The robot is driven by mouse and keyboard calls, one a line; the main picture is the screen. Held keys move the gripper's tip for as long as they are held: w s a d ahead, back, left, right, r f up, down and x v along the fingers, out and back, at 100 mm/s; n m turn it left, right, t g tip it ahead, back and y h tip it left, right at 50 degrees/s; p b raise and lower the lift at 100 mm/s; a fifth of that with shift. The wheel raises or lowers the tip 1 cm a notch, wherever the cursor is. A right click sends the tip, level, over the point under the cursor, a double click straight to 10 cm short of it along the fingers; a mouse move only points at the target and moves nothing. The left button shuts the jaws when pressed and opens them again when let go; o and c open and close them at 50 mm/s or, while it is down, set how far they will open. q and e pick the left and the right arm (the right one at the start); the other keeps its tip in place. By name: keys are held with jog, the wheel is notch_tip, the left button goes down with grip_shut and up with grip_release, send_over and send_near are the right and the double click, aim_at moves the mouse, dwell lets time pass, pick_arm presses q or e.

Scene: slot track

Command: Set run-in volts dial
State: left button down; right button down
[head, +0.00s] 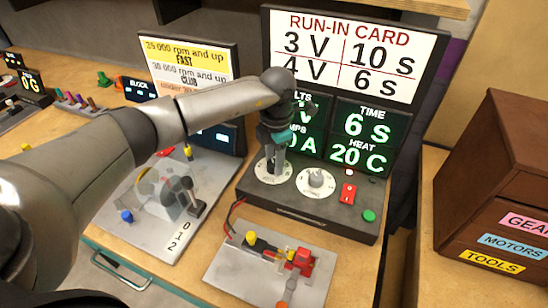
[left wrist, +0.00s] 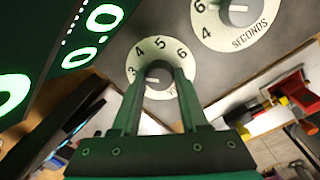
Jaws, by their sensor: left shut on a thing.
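The volts dial (head: 263,176) is a round white plate with a grey knob on the sloped dark power unit (head: 300,211). In the left wrist view the dial (left wrist: 137,65) shows numbers including 3, 4, 5 and 6. My left gripper (head: 275,166) points down at it and is shut on its knob; the wrist view shows the green fingers (left wrist: 158,72) on either side of the knob. The volts readout (head: 308,113) is partly hidden behind my gripper. The run-in card (head: 352,55) reads 3 V 10 s and 4 V 6 s. My right gripper is not in view.
The seconds dial (head: 316,182) sits close right of the volts dial. A red switch (head: 348,193) and a green button (head: 369,215) are further right. The time display (head: 366,123) reads 6 S. A motor stand (head: 230,272) lies in front; a brown drawer cabinet (head: 503,170) stands right.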

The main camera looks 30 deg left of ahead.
pick_arm(q)
jog(key=shift+n, duration=0.6)
jog(key=shift+c, duration=2.2)
grip_release()
notch_tip(320, 180, up, 15)
jog(key=p, duration=0.1)
jog(key=shift+s+d+r, duration=0.15)
jog(key=shift+s+d, duration=0.05)
jog(key=shift+d, duration=0.2)
